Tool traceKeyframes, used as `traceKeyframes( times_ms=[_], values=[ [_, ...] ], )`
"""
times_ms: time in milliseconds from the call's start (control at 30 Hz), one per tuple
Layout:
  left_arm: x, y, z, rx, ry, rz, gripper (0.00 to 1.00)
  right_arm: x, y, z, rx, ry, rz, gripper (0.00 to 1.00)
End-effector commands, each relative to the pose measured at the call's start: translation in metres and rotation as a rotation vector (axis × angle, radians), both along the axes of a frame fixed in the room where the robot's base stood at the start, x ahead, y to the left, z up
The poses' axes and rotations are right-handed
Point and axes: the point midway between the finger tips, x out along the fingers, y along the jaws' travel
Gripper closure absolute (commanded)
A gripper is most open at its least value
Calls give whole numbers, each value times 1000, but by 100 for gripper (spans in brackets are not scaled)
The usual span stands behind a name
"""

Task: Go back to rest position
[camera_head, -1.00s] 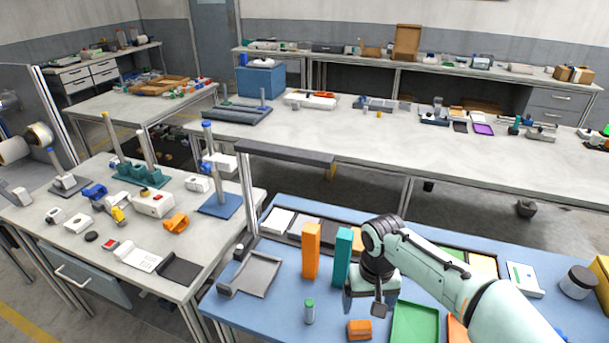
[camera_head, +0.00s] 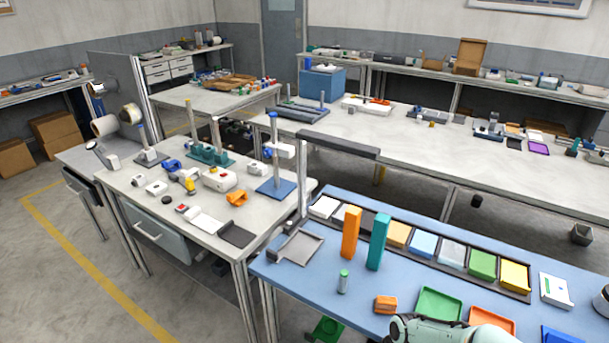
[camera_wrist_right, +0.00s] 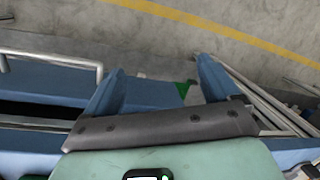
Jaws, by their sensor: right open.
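My right gripper (camera_wrist_right: 158,82) shows in the right wrist view with its two blue fingers spread apart and nothing between their tips. In the head view only a pale green part of my right arm (camera_head: 455,332) shows, at the bottom edge in front of the blue table (camera_head: 330,270). The right gripper itself is outside the head view. My left arm and left gripper are in neither current view.
On the blue table stand an orange block (camera_head: 351,232), a teal block (camera_head: 378,241) and a small green-capped vial (camera_head: 343,281). A green tray (camera_head: 439,304) lies near my arm. A grey workbench (camera_head: 170,212) with reel stands is at left. Open floor lies at lower left.

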Motion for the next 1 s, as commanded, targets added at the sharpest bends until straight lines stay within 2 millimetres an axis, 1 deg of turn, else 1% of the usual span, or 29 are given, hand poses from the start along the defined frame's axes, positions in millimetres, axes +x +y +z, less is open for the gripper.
traceKeyframes(
  times_ms=[33, 67, 100, 167, 200, 267, 300, 400, 500, 600, 633, 1000],
  values=[
    [2, 0, 7, 0, -2, 0, 100, -22, 8, -33, 34, 34, -9, 11],
    [3, 0, 9, 0, -3, 0, 100, -33, 13, -52, 55, 40, -19, 11],
    [4, 0, 13, -1, -5, 0, 100, -52, 20, -76, 81, 51, -37, 11],
    [6, 0, 18, 0, -6, 0, 100, -82, 29, -106, 114, 61, -70, 11],
    [8, 0, 21, -1, -7, -1, 100, -103, 34, -122, 129, 69, -94, 11],
    [10, 0, 26, -1, -10, 0, 100, -134, 41, -140, 143, 78, -131, 11],
    [11, 0, 28, -1, -11, 0, 100, -153, 44, -149, 147, 82, -152, 11],
    [14, 0, 33, 0, -15, 0, 100, -192, 50, -161, 144, 91, -200, 11],
    [16, 0, 36, 0, -17, 0, 100, -218, 52, -165, 134, 94, -228, 11],
    [16, 0, 37, -1, -17, 0, 100, -230, 53, -167, 125, 93, -241, 11],
    [16, 0, 37, -1, -17, 0, 100, -231, 53, -167, 125, 92, -242, 11],
    [16, 0, 37, -1, -17, 0, 100, -231, 53, -167, 125, 92, -242, 11]
  ],
)
